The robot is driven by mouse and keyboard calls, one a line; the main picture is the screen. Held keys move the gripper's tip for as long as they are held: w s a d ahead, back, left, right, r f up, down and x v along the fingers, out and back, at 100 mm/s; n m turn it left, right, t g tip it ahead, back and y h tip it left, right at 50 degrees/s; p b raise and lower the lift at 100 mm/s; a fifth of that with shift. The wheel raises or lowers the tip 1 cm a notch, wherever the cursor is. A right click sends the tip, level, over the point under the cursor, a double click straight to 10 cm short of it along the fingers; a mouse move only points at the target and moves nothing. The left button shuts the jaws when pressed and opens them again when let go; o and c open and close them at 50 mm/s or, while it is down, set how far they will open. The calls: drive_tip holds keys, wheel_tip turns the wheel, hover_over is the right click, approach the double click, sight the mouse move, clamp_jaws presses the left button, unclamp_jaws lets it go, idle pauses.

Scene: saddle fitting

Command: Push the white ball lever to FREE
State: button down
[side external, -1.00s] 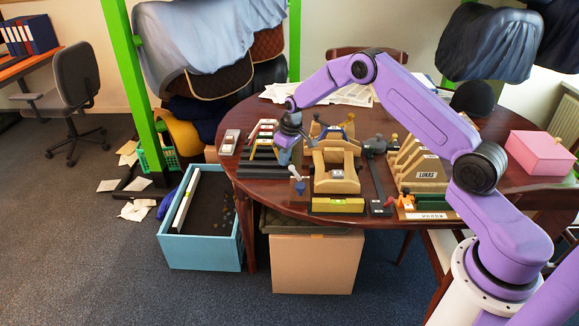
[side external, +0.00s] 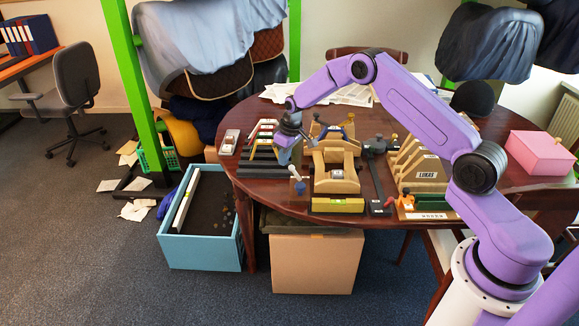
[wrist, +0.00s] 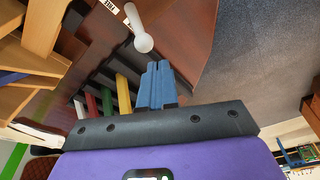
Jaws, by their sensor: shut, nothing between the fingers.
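The white ball lever (wrist: 136,24) shows in the wrist view as a white rod with a round white ball at its near end. It also shows in the side external view (side external: 294,173), tilted, at the table's front edge above a small blue part. My gripper (wrist: 157,66) has blue fingers pressed together with nothing between them. In the wrist view its tips lie just below the ball, with a small gap in the picture; I cannot tell the depth. In the side external view my gripper (side external: 283,160) is just left of the lever.
A rack of dark bars with coloured ends (side external: 258,160) stands left of my gripper. A wooden saddle-shaped fixture (side external: 336,186) stands right of the lever. A blue bin (side external: 203,252) is on the floor below. The table edge is close to the lever.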

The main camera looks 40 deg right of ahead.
sight(293, 166)
drive_tip(key=shift+f, duration=1.6)
idle(0.5)
drive_tip(key=shift+s+d, duration=0.2)
drive_tip(key=shift+s+d+f, duration=0.2)
drive_tip(key=shift+s+d, duration=0.55)
drive_tip(key=shift+s, duration=0.05)
drive_tip(key=shift+s+d, duration=0.2)
drive_tip(key=shift+w+a+r, duration=0.25)
drive_tip(key=shift+w+a, duration=0.3)
drive_tip(key=shift+w, duration=0.1)
drive_tip(key=shift+r, duration=3.5)
